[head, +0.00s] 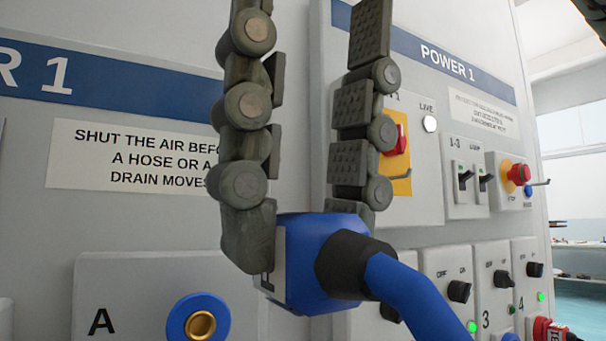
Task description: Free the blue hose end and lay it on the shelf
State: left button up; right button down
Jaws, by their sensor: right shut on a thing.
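The blue hose end (310,262) is a blue block with a black collar, at the lower middle of the head view. Its blue hose (415,300) runs down to the right and out of the picture. My right gripper (300,236) reaches down from the top and is shut on the blue block, one finger on each side. Port A, a blue ring (178,322) with a brass centre, is at the lower left; nothing is plugged into it, and the hose end is apart from it. I cannot make out the shelf for certain.
Grey panels fill the left and middle. The POWER 1 panel (424,145) carries a red switch on yellow (396,150), a red stop button (518,174) and several black knobs. A red plug (548,329) is at the lower right. Open room shows at the far right.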

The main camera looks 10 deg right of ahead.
aim_at(355, 224)
jog(key=shift+s+d, duration=0.25)
jog(key=shift+s, duration=0.5)
jog(key=shift+s+d, duration=0.2)
jog(key=shift+s, duration=0.5)
dwell(0.3)
jog(key=s, duration=0.1)
jog(key=s+d, duration=0.1)
jog(key=s, duration=0.3)
jog(key=shift+s+d+b, duration=0.2)
jog(key=shift+d+b, duration=0.1)
jog(key=shift+d, duration=0.1)
dwell(0.4)
jog(key=shift+w+a, duration=0.35)
jog(key=shift+w, duration=0.6)
jog(key=shift+w+a, duration=0.3)
jog(key=shift+w, duration=0.65)
jog(key=shift+w+a, duration=0.35)
jog(key=shift+w, duration=0.6)
